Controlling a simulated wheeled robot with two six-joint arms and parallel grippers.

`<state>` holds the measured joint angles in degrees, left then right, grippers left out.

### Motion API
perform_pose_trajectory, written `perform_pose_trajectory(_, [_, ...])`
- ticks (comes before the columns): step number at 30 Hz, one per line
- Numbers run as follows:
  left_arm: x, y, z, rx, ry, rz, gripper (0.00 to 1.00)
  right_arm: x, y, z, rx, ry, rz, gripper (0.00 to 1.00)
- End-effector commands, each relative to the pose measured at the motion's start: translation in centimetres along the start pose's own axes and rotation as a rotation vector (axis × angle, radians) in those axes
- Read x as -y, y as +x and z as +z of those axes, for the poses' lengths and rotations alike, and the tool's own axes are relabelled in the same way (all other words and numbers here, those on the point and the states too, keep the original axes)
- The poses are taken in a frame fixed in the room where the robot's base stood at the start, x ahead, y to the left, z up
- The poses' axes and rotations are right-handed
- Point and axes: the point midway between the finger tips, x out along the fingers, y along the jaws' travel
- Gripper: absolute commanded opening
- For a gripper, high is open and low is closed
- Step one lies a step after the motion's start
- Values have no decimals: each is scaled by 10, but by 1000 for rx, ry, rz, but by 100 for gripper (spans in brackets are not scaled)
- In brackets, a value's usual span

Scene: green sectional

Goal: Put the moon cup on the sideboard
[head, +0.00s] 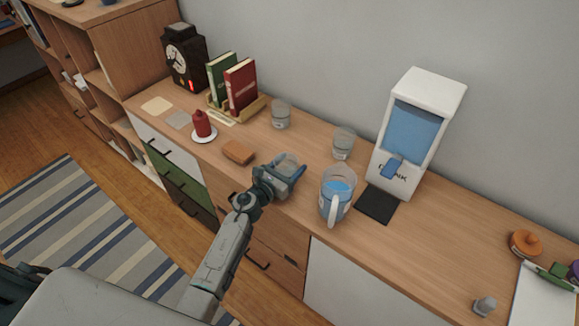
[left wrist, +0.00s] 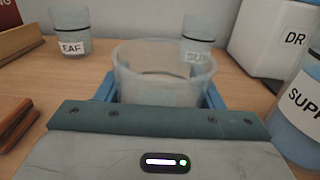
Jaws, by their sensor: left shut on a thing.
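My left gripper (head: 283,172) is shut on a clear, frosted cup (head: 288,160) over the front part of the wooden sideboard (head: 390,260). In the left wrist view the cup (left wrist: 165,75) stands upright between the blue fingers. No label shows on its visible side, so I cannot read whether it is the moon cup. I cannot tell whether its base touches the sideboard; the gripper hides it. Two similar cups stand behind: one marked "EAF" (left wrist: 70,30) and one with a partly hidden label (left wrist: 198,30). My right gripper is out of view.
A pitcher of blue liquid (head: 337,195) stands close right of the held cup. A white dispenser (head: 428,95) stands behind it, with a dark mat (head: 377,205) in front.

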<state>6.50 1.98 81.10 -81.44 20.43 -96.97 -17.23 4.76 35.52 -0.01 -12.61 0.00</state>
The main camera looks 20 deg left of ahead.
Motion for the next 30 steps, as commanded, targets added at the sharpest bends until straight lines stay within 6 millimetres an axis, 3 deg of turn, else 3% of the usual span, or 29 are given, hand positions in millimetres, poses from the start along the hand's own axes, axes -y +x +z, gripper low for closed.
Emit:
perform_pose_trajectory(8, [0, 0, -4, 0, 0, 0, 39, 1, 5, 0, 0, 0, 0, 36])
perform_pose_trajectory(9, [0, 0, -2, 0, 0, 0, 69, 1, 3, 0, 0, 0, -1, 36])
perform_pose_trajectory(12, [0, 0, -2, 0, 0, 0, 83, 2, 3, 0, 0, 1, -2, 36])
perform_pose_trajectory(23, [0, 0, 4, 0, 0, 0, 83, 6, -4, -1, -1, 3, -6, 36])
perform_pose_trajectory(30, [0, -46, -2, -3, 4, 1, 83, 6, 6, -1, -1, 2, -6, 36])
